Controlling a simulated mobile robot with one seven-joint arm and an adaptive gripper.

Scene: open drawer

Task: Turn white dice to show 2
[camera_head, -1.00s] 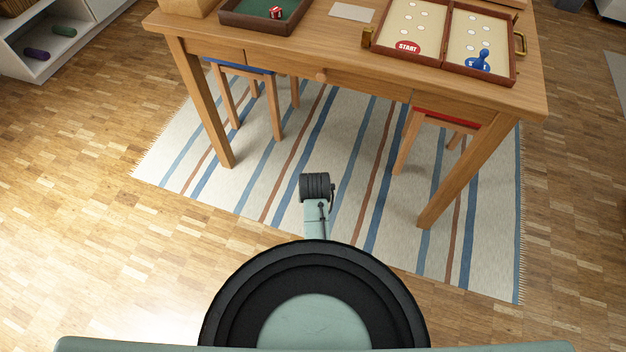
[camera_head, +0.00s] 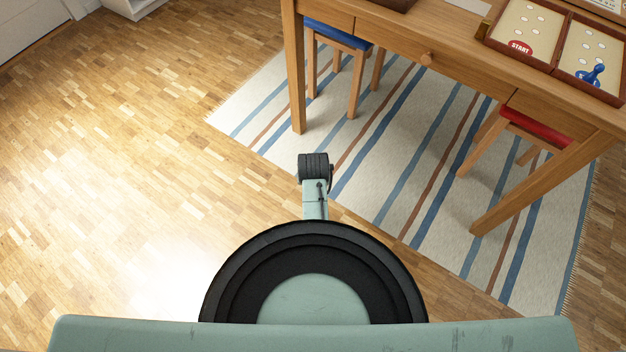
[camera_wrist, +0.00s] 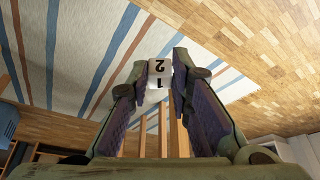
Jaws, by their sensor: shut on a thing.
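The white dice (camera_wrist: 158,76) is between the fingertips of my gripper (camera_wrist: 161,78) in the wrist view. My gripper is shut on it. Two faces show: one has a black 2, and the face below it in the picture has a black 1. The other faces are hidden or turned away. Neither the dice nor my gripper shows in the head view.
A wooden table (camera_head: 468,72) stands at upper right over a striped rug (camera_head: 400,150). A game board (camera_head: 548,62) with a blue pawn (camera_head: 592,75) lies on it. A blue stool (camera_head: 338,36) and a red stool (camera_head: 540,126) are underneath. The floor at left is clear.

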